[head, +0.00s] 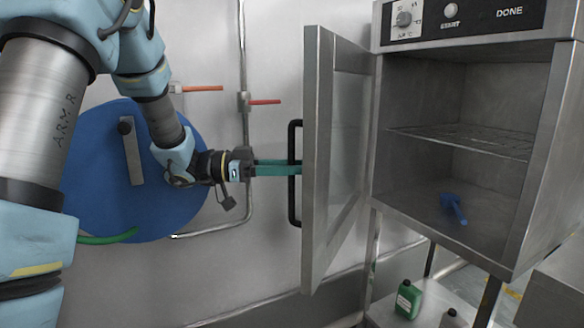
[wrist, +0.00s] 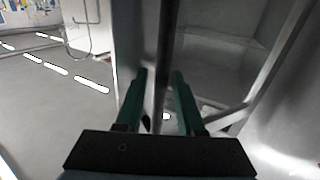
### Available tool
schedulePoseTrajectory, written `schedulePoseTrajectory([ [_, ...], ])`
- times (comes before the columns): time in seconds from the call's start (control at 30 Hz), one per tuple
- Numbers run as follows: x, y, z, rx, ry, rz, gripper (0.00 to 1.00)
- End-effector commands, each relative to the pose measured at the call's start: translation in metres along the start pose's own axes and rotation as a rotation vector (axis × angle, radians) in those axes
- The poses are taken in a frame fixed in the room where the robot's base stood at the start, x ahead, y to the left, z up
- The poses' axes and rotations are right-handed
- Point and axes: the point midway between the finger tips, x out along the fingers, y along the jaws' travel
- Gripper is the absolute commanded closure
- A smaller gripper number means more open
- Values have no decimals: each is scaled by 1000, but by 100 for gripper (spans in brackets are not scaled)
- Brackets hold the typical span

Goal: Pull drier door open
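The drier door (head: 335,150) is a grey metal frame with a glass pane. It stands swung wide open from the drier (head: 450,120), with the inside showing. A black upright bar handle (head: 295,212) is on the door's left face. My gripper (head: 298,168) has long green fingers that reach across the middle of the handle. In the wrist view my gripper (wrist: 158,75) shows its fingers apart with a gap between them, near the door edge.
The drier holds a wire rack (head: 465,140) and a blue object (head: 453,208). A green bottle (head: 408,299) stands on a shelf below. A blue disc (head: 95,190), pipes and orange and red levers are on the wall at left. Floor is open in the wrist view's left.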

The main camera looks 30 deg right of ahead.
Motion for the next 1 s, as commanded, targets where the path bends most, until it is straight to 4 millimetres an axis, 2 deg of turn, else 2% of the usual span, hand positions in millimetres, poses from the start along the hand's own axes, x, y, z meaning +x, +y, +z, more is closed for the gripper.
schedulePoseTrajectory([
  [0.1, 0, 0, 0, 1, 0, -1, 51],
  [0.33, 0, -1, -2, 2, 0, -1, 51],
  [0.43, 0, -1, -8, 4, 0, -1, 51],
  [0.57, 0, 0, -28, 8, 0, -1, 51],
  [0.8, 0, 0, -73, 6, 0, -1, 51],
  [1.0, 0, 0, -96, 4, 0, -1, 51],
])
